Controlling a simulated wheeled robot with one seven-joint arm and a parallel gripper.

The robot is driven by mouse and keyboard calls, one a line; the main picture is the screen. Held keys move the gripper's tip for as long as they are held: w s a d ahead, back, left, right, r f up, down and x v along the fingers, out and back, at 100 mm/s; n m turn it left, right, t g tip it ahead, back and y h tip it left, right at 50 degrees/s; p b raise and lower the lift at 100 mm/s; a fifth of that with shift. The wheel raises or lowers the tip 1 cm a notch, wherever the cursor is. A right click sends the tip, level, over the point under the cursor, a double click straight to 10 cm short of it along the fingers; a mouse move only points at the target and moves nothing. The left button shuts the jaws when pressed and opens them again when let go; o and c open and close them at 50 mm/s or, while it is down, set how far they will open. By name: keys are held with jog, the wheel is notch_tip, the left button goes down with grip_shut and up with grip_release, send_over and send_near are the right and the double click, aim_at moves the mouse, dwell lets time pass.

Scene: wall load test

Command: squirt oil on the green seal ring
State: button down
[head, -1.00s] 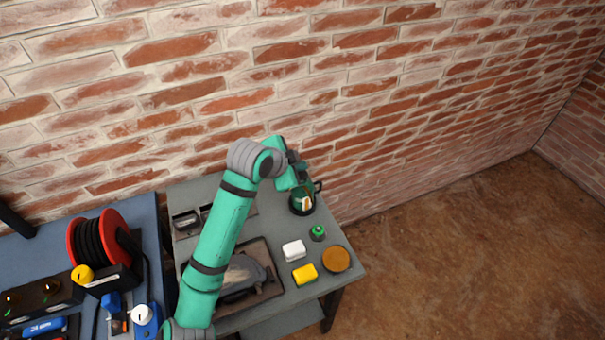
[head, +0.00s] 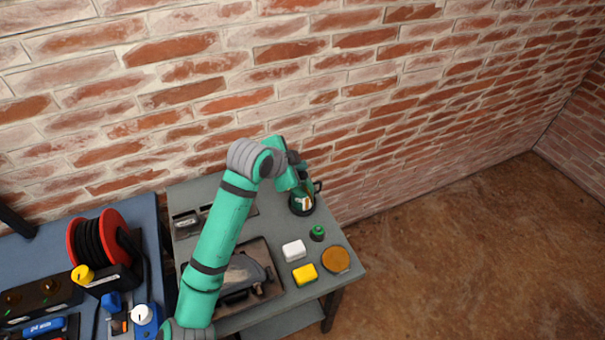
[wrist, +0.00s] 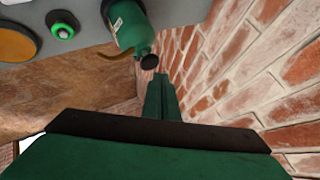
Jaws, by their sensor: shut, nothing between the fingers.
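A dark green oil can (head: 301,205) with a white label stands on the grey table near the wall. In the wrist view the same can (wrist: 128,28) shows a black round end and a brown curved part. A small dark green round piece with a bright green ring on top (head: 317,232) stands in front of the can; this green ring (wrist: 63,31) is also in the wrist view. My gripper (wrist: 163,78) is shut and empty, pointing toward the can and apart from it in the wrist view. In the head view my wrist partly hides the can's top.
The grey table (head: 222,224) also holds a white block (head: 294,250), a yellow block (head: 305,274), an orange-brown round disc (head: 336,259) and a brown tray (head: 271,291) with a grey part. The brick wall (head: 400,110) rises close behind. A blue bench (head: 40,255) with a red reel (head: 100,238) stands left.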

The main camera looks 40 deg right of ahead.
jog(key=shift+f, duration=0.15)
dwell(0.5)
jog(key=shift+f, duration=0.3)
jog(key=shift+f, duration=0.95)
dwell(1.3)
jog(key=shift+r, duration=1.4)
jog(key=shift+r, duration=2.5)
jog(key=shift+w, duration=0.1)
